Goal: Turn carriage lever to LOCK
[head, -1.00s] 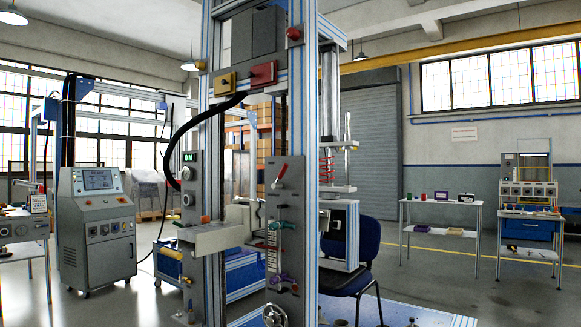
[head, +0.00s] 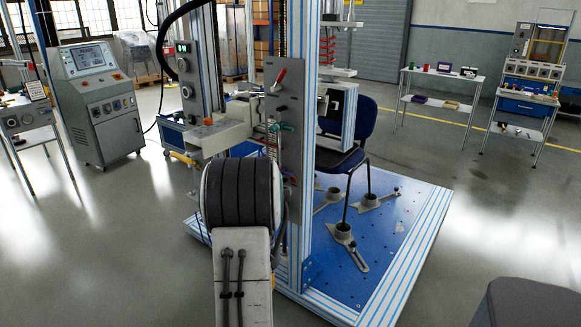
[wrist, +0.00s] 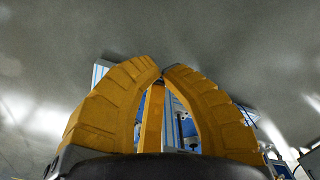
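A narrow grey panel (head: 290,105) is fixed to the upright of the test frame in the head view. A lever with a red grip and pale shaft (head: 279,78) sits near its top, tilted up to the right. A teal handle (head: 283,127) sits lower, beside a scale. I cannot tell which is the carriage lever; no LOCK marking is readable. My arm hides the panel's lower left.
A blue base plate (head: 375,220) with metal feet and a blue chair (head: 358,133) lie right of the upright. A grey console (head: 98,103) stands left, and a grey rounded object (head: 525,303) at lower right. Grey floor is open at left and right.

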